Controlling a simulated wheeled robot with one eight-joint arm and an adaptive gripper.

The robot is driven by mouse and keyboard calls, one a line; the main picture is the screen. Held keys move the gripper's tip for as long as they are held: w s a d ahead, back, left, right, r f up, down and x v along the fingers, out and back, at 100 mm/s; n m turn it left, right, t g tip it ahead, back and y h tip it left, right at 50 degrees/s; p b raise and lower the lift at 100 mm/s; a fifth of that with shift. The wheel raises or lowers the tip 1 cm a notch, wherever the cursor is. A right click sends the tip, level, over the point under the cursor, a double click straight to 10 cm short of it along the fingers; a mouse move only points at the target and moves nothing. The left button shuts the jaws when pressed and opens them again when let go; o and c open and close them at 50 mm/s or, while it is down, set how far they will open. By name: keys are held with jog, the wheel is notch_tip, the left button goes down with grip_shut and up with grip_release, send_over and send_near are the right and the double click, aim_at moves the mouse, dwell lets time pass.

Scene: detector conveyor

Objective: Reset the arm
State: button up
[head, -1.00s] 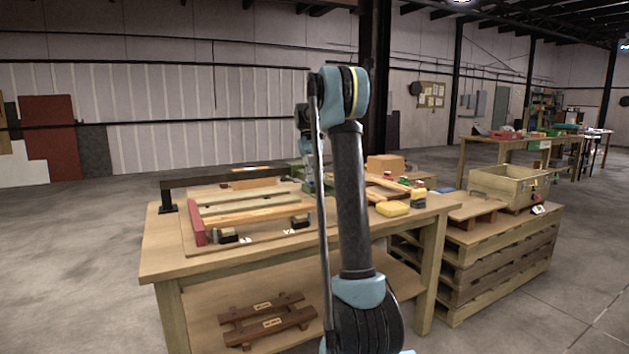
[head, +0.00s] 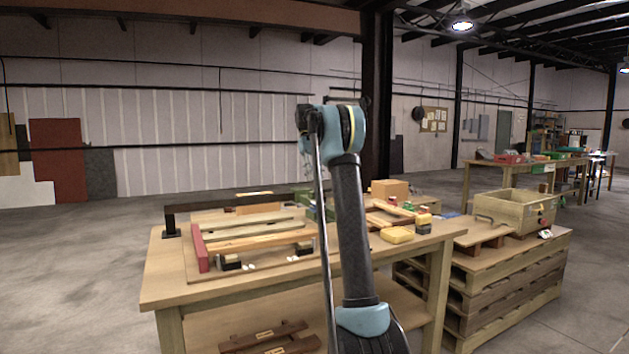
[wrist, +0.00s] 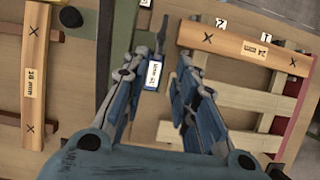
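My gripper (wrist: 163,50) shows in the wrist view with its two blue-grey fingers spread apart. It is open, with no object held between the fingers. Below it are a bench top, a green piece (wrist: 122,45) and a small white label (wrist: 153,77) seen between the fingers. In the head view my arm stands upright in front of the bench, its blue elbow at the top. The gripper itself is hidden behind the arm there.
The wooden bench (head: 165,285) carries a slatted frame with a red end block (head: 200,252), a dark raised bar (head: 205,204) and a yellow block (head: 397,235). A wooden box (head: 510,210) stands on stacked pallets at right. Floor at left is clear.

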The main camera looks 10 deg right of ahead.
jog(key=s+f+m+t, duration=0.1)
jog(key=s+f+t, duration=0.15)
jog(key=s, duration=1.15)
jog(key=s+f+m+t, duration=0.1)
jog(key=s+f, duration=0.3)
jog(key=s, duration=1)
jog(key=s+f+m+t+y, duration=0.1)
jog(key=s+f+t, duration=0.2)
jog(key=s+f, duration=2)
notch_tip(320, 180, down, 2)
jog(key=shift+f, duration=0.1)
jog(key=shift+w+f, duration=0.2)
jog(key=shift+w, duration=0.25)
